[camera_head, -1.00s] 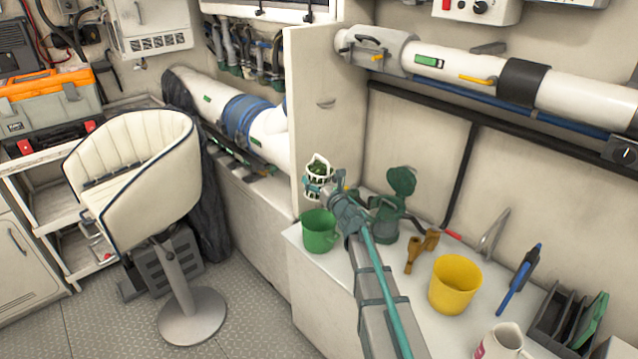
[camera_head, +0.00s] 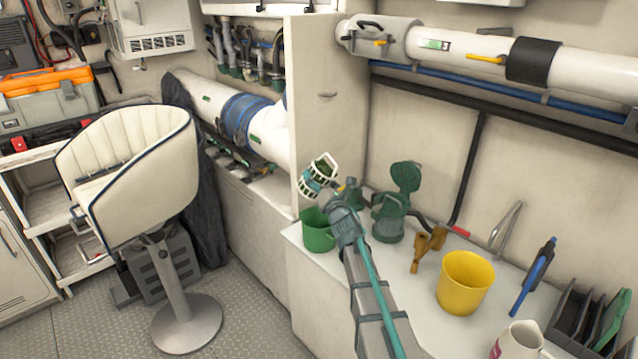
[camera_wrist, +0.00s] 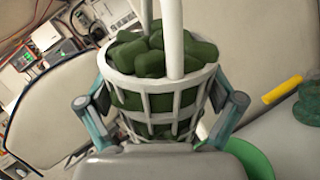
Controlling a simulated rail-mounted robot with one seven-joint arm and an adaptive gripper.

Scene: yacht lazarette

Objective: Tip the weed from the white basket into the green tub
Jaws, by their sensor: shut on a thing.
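The white basket (camera_head: 328,160) is a slatted basket with a tall handle. My gripper (camera_head: 316,180) is shut on its sides and holds it above the green tub (camera_head: 318,238), tilted with its open top toward the upper right in the head view. In the wrist view the basket (camera_wrist: 160,98) sits between the two fingers (camera_wrist: 160,112). Dark green weed (camera_wrist: 165,55) in lumps fills it to the rim. The green tub stands on the white counter's left corner; part of it shows at the lower right in the wrist view (camera_wrist: 248,158). Its inside is mostly hidden.
A green lidded strainer (camera_head: 390,215) stands right of my gripper. A brown fitting (camera_head: 425,250), a yellow tub (camera_head: 465,282), a blue tool (camera_head: 533,278) and a white mug (camera_head: 517,342) are farther right on the counter (camera_head: 400,265). A partition wall (camera_head: 318,110) rises behind the basket.

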